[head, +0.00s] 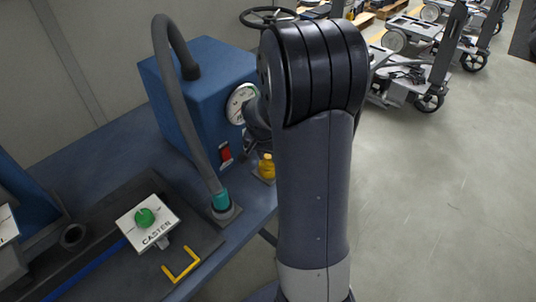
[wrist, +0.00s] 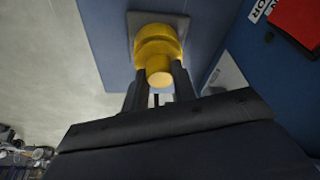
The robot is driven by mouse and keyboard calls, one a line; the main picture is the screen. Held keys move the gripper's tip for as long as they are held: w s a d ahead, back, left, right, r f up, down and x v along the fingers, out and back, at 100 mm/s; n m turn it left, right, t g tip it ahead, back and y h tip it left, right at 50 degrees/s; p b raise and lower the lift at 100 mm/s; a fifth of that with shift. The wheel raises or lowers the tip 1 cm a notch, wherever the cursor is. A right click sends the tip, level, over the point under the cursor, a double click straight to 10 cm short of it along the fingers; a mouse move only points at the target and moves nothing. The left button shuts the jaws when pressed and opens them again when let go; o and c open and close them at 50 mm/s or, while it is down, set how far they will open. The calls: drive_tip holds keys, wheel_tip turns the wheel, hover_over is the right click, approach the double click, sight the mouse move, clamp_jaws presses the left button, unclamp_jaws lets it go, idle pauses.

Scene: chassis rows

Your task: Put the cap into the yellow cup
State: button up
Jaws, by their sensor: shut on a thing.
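A yellow stepped piece (wrist: 158,42) stands on a small grey square plate (wrist: 131,24) at the bench edge in the wrist view. Its narrower round end, which I take for the cap (wrist: 160,74), points toward the camera. My gripper (wrist: 159,85) has one dark finger on each side of this end and is shut on it. I cannot tell where the cap ends and a yellow cup begins. In the head view the yellow piece (head: 266,167) shows beside my arm, which hides my fingers. No separate yellow cup is clear.
A blue box (head: 190,95) with a gauge and red switch stands behind. A grey hose (head: 190,120) with a teal collar arches down to the bench. A CASTER block with a green knob (head: 145,217) and a yellow bracket (head: 181,268) are nearer.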

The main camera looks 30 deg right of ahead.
drive_tip(key=shift+f+b, duration=0.3)
drive_tip(key=shift+f, duration=0.15)
drive_tip(key=o, duration=1)
drive_tip(key=shift+o, duration=0.2)
drive_tip(key=shift+r, duration=0.1)
drive_tip(key=v, duration=1)
drive_tip(key=shift+r, duration=0.4)
drive_tip(key=shift+s+f, duration=0.1)
drive_tip(key=x, duration=1)
drive_tip(key=shift+f, duration=0.1)
drive_tip(key=shift+p, duration=0.3)
drive_tip(key=shift+r+p, duration=0.3)
drive_tip(key=shift+r, duration=0.05)
